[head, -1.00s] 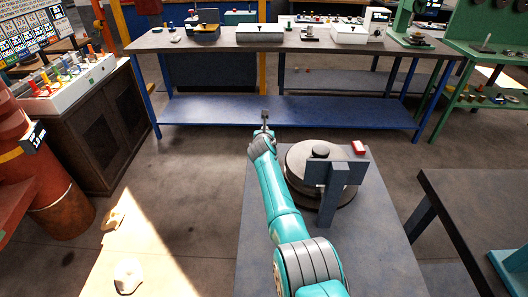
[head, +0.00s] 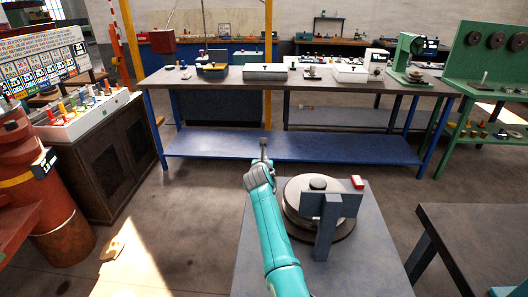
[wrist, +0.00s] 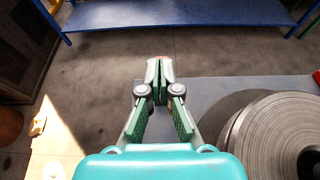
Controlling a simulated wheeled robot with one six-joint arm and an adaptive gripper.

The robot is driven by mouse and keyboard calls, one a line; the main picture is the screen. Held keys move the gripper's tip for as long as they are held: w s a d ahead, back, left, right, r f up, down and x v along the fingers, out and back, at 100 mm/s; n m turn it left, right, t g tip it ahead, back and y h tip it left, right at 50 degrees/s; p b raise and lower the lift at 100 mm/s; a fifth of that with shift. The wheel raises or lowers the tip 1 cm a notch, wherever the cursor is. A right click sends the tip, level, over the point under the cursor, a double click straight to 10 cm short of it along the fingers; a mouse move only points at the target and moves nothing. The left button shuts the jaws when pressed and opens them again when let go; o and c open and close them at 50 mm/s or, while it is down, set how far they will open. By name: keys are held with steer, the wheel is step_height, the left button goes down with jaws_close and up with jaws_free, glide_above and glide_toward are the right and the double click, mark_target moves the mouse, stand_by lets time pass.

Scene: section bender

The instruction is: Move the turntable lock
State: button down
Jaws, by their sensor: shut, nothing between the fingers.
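A grey upright bracket (head: 326,232) hides part of the turntable. My gripper (head: 264,148) is left of and beyond the turntable, apart from it. In the wrist view, its fingers (wrist: 160,70) are together and empty, near the table's far left corner.
A long bench (head: 300,82) with boxes and a lower blue shelf (head: 290,146) stands across the back. A dark cabinet (head: 110,160) and red cylinder (head: 50,210) stand left. Another dark table (head: 480,235) is at right. Floor is clear between.

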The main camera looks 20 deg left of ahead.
step_height(320, 180, up, 6)
steer(key=s, duration=0.2)
steer(key=shift+d, duration=0.3)
steer(key=shift+s, duration=0.1)
